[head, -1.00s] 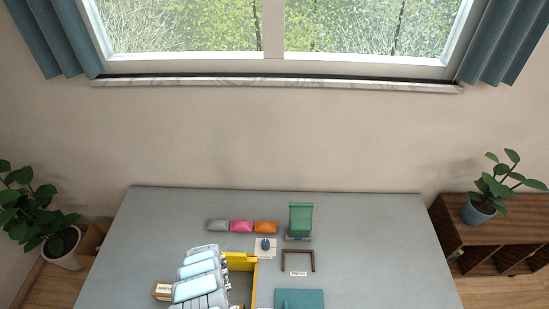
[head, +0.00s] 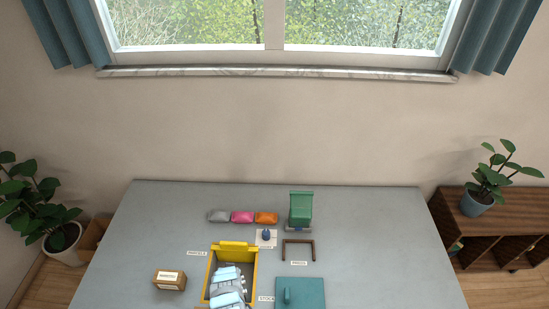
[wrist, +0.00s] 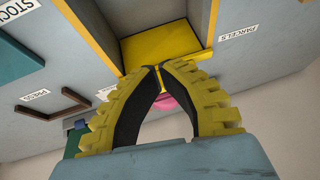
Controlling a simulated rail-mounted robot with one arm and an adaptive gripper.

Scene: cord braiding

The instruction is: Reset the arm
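My gripper (wrist: 157,70) fills the lower middle of the wrist view. Its two yellow-ribbed, dark-lined fingers bow outward and meet at the tips, with nothing seen held between them. In the head view, my grey-blue arm lies over the yellow-walled bin (head: 253,272) and hides much of its inside; my fingers cannot be made out there. The bin's yellow end (wrist: 165,50) shows just beyond my fingertips in the wrist view.
Grey, pink and orange packets (head: 243,217) lie in a row behind the bin. A green upright device (head: 301,210), a brown frame (head: 299,243) and a teal plate (head: 312,293) stand to the right. A cardboard box (head: 169,280) sits left. The table's left and right sides are clear.

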